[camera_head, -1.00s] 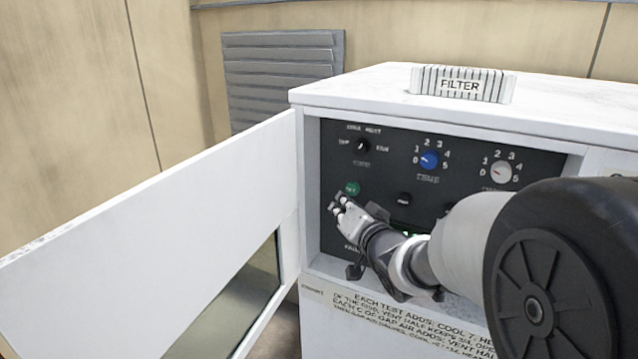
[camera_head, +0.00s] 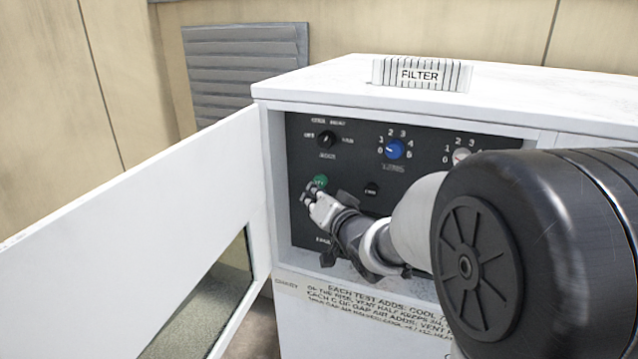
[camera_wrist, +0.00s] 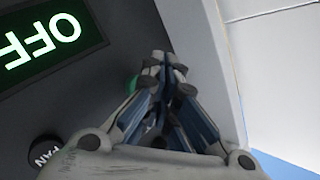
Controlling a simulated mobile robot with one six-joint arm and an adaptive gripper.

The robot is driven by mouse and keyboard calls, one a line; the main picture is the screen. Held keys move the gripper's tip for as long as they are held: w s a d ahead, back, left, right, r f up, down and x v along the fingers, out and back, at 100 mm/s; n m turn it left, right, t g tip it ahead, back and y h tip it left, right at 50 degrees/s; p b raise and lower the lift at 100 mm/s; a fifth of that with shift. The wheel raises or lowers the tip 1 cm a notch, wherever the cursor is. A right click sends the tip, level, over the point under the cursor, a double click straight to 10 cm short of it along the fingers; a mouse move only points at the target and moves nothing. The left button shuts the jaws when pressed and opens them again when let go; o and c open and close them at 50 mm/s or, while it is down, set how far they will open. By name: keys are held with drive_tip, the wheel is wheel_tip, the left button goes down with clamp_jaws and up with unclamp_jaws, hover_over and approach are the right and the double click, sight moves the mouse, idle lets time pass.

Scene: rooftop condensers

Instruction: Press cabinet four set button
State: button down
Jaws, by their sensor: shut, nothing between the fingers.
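The cabinet (camera_head: 400,92) is white, with a dark control panel (camera_head: 300,150) behind its opened door. A green button (camera_head: 320,181) is on the panel's left side, its label too small to read surely. My gripper (camera_head: 309,190) is shut and empty, its fingertips at the lower left edge of the green button in the head view. In the wrist view the shut fingertips (camera_wrist: 167,62) cover most of the green button (camera_wrist: 132,84), leaving a sliver at their left. Whether they touch it I cannot tell.
The open white door (camera_head: 150,190) stands left of the panel. A blue knob (camera_head: 395,149), a black selector (camera_head: 327,139) and a black button (camera_head: 372,189) are nearby. A lit OFF display (camera_wrist: 40,42) shows in the wrist view. A filter (camera_head: 420,75) lies on top.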

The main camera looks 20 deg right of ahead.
drive_tip(key=shift+w, duration=0.1)
idle(0.7)
drive_tip(key=shift+w+d, duration=0.25)
drive_tip(key=shift+w+d, duration=0.35)
drive_tip(key=shift+w, duration=0.15)
idle(1.1)
drive_tip(key=shift+s, duration=0.1)
drive_tip(key=shift+s+a, duration=0.6)
drive_tip(key=shift+s, duration=0.15)
drive_tip(key=shift+s+a+b, duration=0.6)
drive_tip(key=shift+s+a, duration=0.15)
drive_tip(key=shift+s, duration=0.3)
drive_tip(key=shift+s+a+b, duration=0.55)
drive_tip(key=shift+s+a, duration=0.2)
drive_tip(key=shift+s, duration=0.25)
